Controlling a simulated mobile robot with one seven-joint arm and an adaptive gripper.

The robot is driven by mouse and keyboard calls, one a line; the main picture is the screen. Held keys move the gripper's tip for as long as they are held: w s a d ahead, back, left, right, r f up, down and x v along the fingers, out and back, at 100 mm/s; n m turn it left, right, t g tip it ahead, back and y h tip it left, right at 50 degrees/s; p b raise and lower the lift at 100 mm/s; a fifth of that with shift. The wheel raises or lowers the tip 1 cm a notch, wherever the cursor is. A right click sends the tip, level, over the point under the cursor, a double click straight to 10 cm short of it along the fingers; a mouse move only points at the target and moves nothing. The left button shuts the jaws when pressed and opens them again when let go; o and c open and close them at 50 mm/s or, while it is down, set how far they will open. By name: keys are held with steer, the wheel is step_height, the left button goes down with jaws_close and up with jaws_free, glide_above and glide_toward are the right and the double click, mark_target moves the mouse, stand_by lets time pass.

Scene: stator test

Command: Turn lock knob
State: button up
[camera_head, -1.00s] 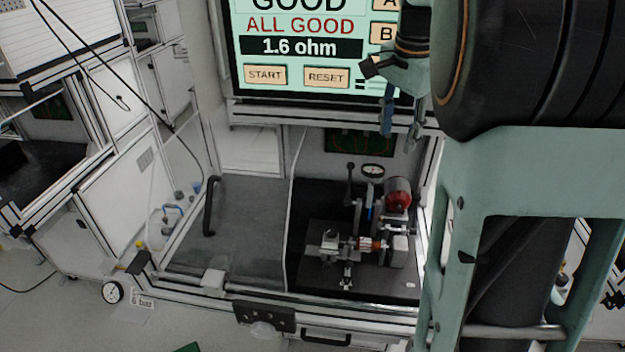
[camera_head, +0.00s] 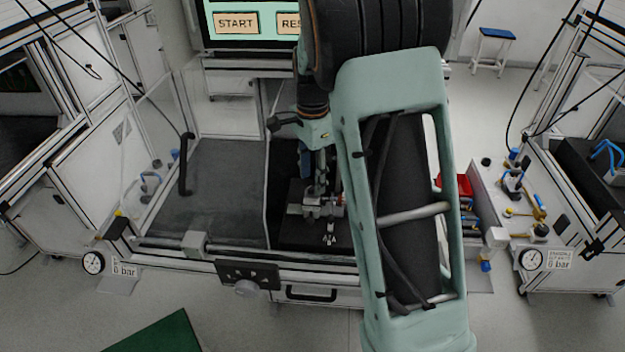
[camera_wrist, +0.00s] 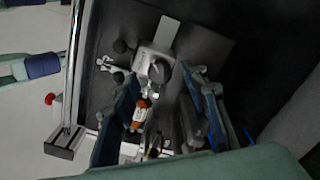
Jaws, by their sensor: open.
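The test fixture (camera_head: 318,208) stands on a dark base inside the machine bay, partly hidden by my arm in the head view. I cannot tell for certain which is the lock knob. My gripper (camera_head: 318,172) points down above the fixture. In the wrist view my gripper (camera_wrist: 164,80) is open, its two fingers on either side of the orange copper-wound part (camera_wrist: 140,112). No contact can be made out.
The screen (camera_head: 250,22) with START above the bay is partly cut off. A clear door with a black handle (camera_head: 185,165) is at the left of the bay. Grey floor plate (camera_head: 225,190) beside the fixture is bare. A red button (camera_wrist: 50,99) shows in the wrist view.

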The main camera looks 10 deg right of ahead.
steer(key=shift+f, duration=0.75)
jaws_close()
